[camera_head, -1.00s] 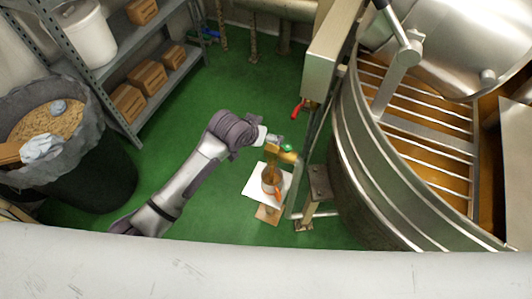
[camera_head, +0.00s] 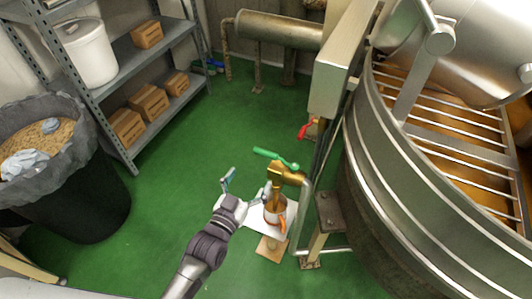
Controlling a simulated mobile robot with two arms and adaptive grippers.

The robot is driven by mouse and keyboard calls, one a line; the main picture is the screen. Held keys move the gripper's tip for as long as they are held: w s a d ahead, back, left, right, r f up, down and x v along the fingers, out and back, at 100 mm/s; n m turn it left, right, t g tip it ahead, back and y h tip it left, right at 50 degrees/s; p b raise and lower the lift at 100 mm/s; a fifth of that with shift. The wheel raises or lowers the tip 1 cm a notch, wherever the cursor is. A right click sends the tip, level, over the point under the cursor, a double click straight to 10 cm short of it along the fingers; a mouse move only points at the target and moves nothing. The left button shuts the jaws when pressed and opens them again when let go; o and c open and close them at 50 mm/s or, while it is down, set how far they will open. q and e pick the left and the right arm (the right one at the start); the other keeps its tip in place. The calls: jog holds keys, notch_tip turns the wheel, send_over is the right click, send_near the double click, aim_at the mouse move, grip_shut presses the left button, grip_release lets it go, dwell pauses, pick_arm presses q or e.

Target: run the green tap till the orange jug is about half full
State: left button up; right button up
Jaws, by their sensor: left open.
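The green tap handle (camera_head: 275,158) points left and slightly away from the pipe, above a brass tap body (camera_head: 285,177). The orange jug (camera_head: 282,219) stands upright right under the tap, on a small white-topped stand (camera_head: 256,220). A brown vertical strip shows between tap and jug; I cannot tell whether it is the spout or running liquid. The jug's fill level is too small to read. My left gripper (camera_head: 244,190) is open and empty, left of the tap and apart from the handle. My right gripper is not in view.
A red lever (camera_head: 308,128) sits behind the tap by a steel box (camera_head: 341,65). The big steel kettle (camera_head: 365,170) fills the right. A shelf with boxes (camera_head: 150,103) and a dark bin (camera_head: 95,195) stand left. The green floor (camera_head: 195,140) between is clear.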

aim_at(266, 151)
pick_arm(q)
jog(key=x, duration=1)
jog(key=shift+w, duration=0.1)
jog(key=c, duration=1.7)
